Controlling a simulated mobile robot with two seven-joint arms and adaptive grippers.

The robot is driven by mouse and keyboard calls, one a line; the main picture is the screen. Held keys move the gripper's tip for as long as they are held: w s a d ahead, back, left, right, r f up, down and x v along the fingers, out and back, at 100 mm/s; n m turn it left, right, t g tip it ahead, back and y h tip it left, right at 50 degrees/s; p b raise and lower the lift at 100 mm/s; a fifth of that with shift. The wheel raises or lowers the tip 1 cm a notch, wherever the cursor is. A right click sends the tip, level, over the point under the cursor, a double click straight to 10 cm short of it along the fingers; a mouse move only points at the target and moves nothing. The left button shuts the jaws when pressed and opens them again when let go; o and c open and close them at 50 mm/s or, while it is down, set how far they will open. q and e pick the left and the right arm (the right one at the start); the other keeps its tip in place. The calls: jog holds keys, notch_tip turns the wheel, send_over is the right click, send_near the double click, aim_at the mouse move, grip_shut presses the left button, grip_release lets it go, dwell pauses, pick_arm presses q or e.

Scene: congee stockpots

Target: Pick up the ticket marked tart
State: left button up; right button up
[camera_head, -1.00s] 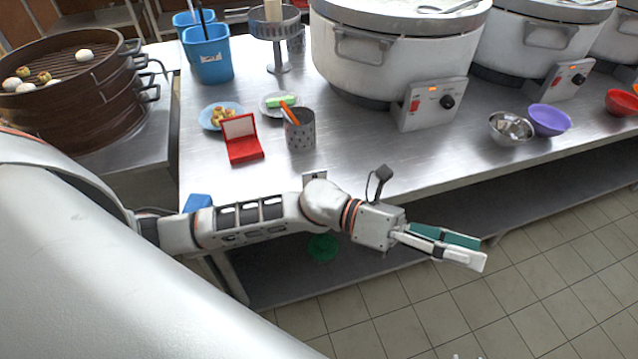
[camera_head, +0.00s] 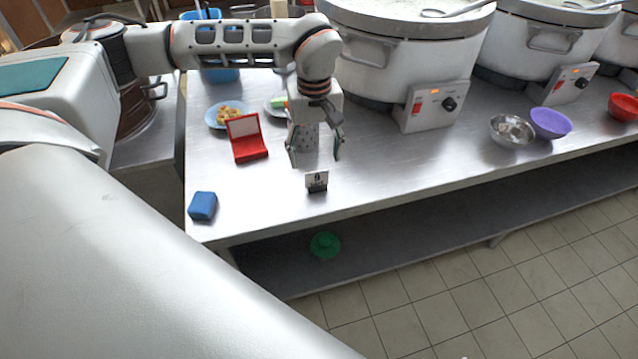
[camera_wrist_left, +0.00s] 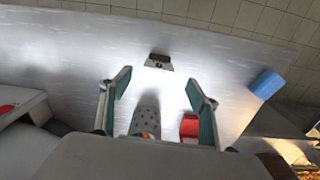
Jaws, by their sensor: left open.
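A small ticket (camera_head: 317,181) with a white upper part and a dark lower part stands near the front edge of the steel table; its marking is too small to read surely. In the left wrist view the ticket (camera_wrist_left: 158,62) lies just beyond the fingertips, roughly centred between them. My left gripper (camera_head: 315,157) points down above the table, open and empty, a little behind the ticket and apart from it. In the wrist view its two teal-padded fingers (camera_wrist_left: 158,79) are spread wide. My right gripper is not in view.
A perforated metal cup (camera_head: 306,141) stands close behind the gripper. An open red case (camera_head: 247,140) is left of it, and a blue block (camera_head: 203,206) is at the front left. Large white stockpots (camera_head: 400,60) stand behind.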

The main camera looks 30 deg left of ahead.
aim_at(317, 185)
pick_arm(q)
jog(key=shift+d+f, duration=0.1)
jog(key=shift+f, duration=3.75)
jog(key=c, duration=1.2)
